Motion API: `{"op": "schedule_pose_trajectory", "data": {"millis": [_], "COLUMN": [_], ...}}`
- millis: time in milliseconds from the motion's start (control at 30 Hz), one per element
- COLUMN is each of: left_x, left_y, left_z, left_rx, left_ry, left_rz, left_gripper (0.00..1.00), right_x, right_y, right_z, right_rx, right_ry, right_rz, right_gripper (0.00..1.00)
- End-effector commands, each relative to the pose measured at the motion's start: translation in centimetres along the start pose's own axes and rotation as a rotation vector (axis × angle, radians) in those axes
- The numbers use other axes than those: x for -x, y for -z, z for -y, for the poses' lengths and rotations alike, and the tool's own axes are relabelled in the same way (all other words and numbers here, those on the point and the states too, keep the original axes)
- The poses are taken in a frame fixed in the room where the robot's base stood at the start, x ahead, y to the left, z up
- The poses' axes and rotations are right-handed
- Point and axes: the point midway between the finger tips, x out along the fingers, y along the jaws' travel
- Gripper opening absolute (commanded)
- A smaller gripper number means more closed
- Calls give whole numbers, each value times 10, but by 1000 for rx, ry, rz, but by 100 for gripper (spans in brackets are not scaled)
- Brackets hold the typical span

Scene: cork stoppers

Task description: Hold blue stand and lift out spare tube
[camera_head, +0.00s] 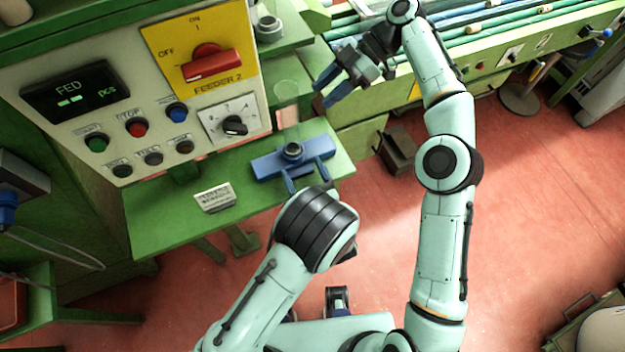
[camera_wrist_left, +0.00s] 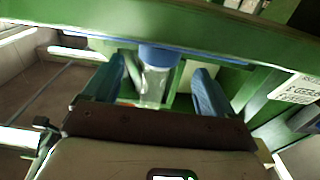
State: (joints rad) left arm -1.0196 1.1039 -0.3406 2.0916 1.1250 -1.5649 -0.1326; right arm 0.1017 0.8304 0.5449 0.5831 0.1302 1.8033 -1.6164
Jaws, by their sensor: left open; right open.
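The blue stand (camera_head: 268,166) sits on the green shelf, with a dark grey round piece (camera_head: 292,150) on top. I cannot tell whether this piece is the spare tube's top. My left gripper (camera_head: 307,179) is open at the stand's near side, its body mostly hidden by my arm. In the left wrist view its blue fingers (camera_wrist_left: 157,85) are apart, with a clear tube-like piece with a blue top (camera_wrist_left: 154,78) between them; contact is not clear. My right gripper (camera_head: 328,88) is open and empty, above and to the right of the stand, clear of it.
The green shelf (camera_head: 160,215) also carries a small printed sign (camera_head: 214,198). A control panel with a red switch (camera_head: 207,62) stands behind it. Another grey round piece (camera_head: 269,28) sits on a green ledge. A dark box (camera_head: 397,150) is right of the shelf.

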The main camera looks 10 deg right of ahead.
Motion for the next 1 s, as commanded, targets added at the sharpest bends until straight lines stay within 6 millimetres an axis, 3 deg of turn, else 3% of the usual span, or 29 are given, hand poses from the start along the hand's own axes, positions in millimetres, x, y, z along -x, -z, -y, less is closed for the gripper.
{"op": "schedule_pose_trajectory", "data": {"millis": [100, 300, 500, 767, 967, 1000], "left_x": [-24, -51, -63, -64, -63, -63], "left_y": [0, 0, 0, 0, 0, 0], "left_z": [1, 0, 0, 0, 0, 0], "left_rx": [2, 1, 1, 0, 0, 0], "left_ry": [4, 2, 0, 0, 0, 0], "left_rz": [-1, -1, 0, 0, 0, 0], "left_gripper": [86, 86, 86, 86, 24, 23], "right_x": [0, 0, 0, 0, 0, 0], "right_y": [0, 0, 0, 0, 0, 0], "right_z": [0, 0, 0, 0, 0, 0], "right_rx": [-1, -1, -1, -1, -1, -1], "right_ry": [0, -1, -1, -1, -1, -1], "right_rz": [1, 1, 1, 1, 1, 1], "right_gripper": [43, 43, 43, 43, 43, 46]}}
